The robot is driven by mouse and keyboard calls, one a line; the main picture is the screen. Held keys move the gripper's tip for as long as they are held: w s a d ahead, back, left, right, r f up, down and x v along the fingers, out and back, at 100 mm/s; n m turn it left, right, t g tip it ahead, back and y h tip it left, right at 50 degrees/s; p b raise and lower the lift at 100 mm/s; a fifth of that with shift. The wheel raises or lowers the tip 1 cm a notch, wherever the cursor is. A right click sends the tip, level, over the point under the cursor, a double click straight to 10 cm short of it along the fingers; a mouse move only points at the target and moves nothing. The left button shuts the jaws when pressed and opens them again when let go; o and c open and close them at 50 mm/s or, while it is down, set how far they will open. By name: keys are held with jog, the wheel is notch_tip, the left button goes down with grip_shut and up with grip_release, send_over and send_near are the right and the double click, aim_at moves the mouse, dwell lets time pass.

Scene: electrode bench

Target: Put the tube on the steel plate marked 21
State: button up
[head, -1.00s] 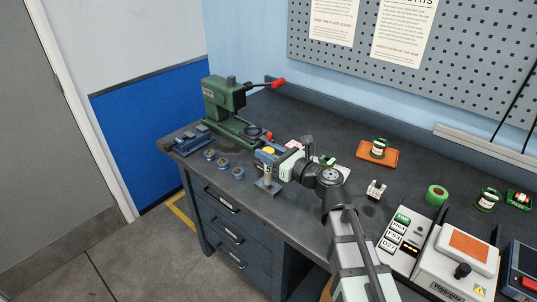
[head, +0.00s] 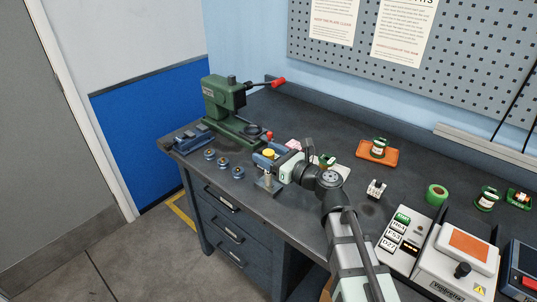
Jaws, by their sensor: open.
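A tube with a yellow cap (head: 268,153) stands upright near the bench's front edge, above a small grey steel plate (head: 266,188). Its lower metallic part shows below my gripper; the middle is hidden. My gripper (head: 264,160) is open, with its blue-grey fingers at the tube's upper part. The fingers appear to lie around or beside the tube; contact cannot be told. No number 21 is legible on any plate in the head view.
Several blue round pieces (head: 223,162) lie left of the tube. A green press (head: 222,100) with a red-tipped lever stands behind. An orange mat (head: 377,151) with a jar, a white rack (head: 376,190), green tape (head: 437,194) and a white device (head: 459,262) are at right.

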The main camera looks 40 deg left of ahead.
jog(key=shift+r, duration=0.1)
jog(key=shift+d, duration=0.25)
jog(key=d, duration=1.1)
jog(key=shift+d, duration=0.25)
